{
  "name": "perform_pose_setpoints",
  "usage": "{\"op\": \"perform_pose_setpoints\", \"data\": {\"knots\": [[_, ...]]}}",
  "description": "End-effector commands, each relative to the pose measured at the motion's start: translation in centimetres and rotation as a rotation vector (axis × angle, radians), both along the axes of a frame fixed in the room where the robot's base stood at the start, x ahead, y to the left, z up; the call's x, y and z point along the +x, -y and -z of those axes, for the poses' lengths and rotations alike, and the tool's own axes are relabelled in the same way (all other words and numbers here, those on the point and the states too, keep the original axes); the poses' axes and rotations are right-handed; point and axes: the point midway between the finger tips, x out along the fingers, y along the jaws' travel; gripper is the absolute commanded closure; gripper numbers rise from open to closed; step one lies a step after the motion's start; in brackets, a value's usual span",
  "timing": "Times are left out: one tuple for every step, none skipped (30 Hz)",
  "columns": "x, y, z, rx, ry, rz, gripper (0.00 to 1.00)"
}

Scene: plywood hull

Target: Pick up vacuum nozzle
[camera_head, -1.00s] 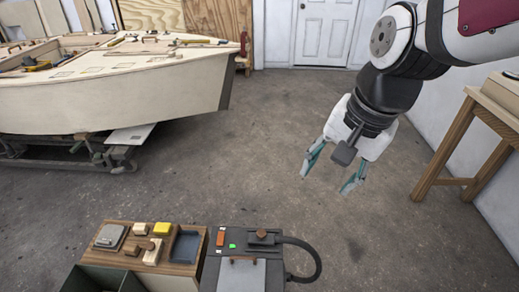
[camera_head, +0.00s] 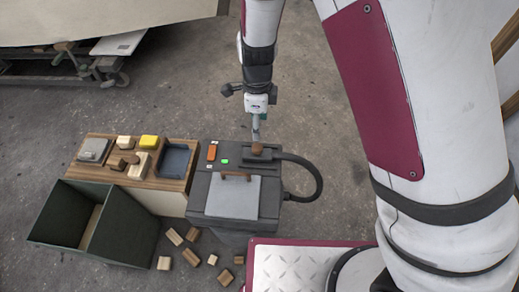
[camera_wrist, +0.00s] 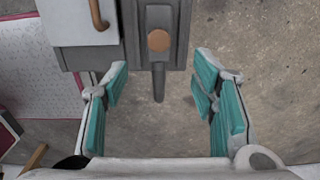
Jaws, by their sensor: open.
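The vacuum nozzle (camera_head: 264,156) is a dark grey piece with a round brown wooden knob, lying on top of the grey vacuum unit (camera_head: 213,203). A black hose (camera_head: 318,180) curves away from it to the right. In the wrist view the nozzle (camera_wrist: 158,18) shows at top centre, with a dark tube pointing toward me. My gripper (camera_head: 257,136) is just above and behind the nozzle in the head view, seen edge-on. In the wrist view my gripper (camera_wrist: 162,62) is open and empty, its teal fingers apart on either side of the nozzle's line.
A wooden-topped cabinet (camera_head: 172,184) with blocks and a blue tray stands left of the vacuum. A dark open bin (camera_head: 131,222) is in front of it. Several wood blocks (camera_head: 174,237) lie on the floor. The boat hull (camera_head: 100,22) is at the back left.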

Motion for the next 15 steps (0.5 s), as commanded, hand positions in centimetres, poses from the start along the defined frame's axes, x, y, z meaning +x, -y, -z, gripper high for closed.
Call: {"op": "perform_pose_setpoints", "data": {"knots": [[-0.1, 0.1, 1.3, -0.002, -0.005, 0.000, 0.47], [-0.1, 0.1, 1.9, -0.002, -0.005, 0.000, 0.47], [-0.1, 0.1, 2.7, -0.002, -0.005, 0.001, 0.47], [-0.1, 0.2, 3.3, -0.003, -0.005, 0.001, 0.47], [-0.1, 0.2, 3.9, -0.003, -0.005, 0.000, 0.47], [-0.1, 0.1, 4.5, -0.002, -0.005, 0.000, 0.47], [-0.1, 0.1, 5.0, -0.002, -0.005, 0.000, 0.47], [-0.1, 0.1, 5.5, -0.002, -0.005, 0.000, 0.47], [-0.1, 0.1, 6.0, -0.002, -0.004, 0.000, 0.47], [-0.1, 0.1, 6.3, -0.001, -0.004, 0.000, 0.47], [-0.1, 0.1, 6.5, -0.001, -0.004, 0.000, 0.47], [-0.1, 0.1, 6.8, 0.000, -0.004, -0.001, 0.47], [-0.1, 0.1, 6.9, 0.000, -0.003, -0.001, 0.47], [-0.1, 0.1, 7.0, 0.000, -0.003, -0.001, 0.47], [-0.1, 0.0, 7.2, 0.000, -0.002, -0.001, 0.47]]}}
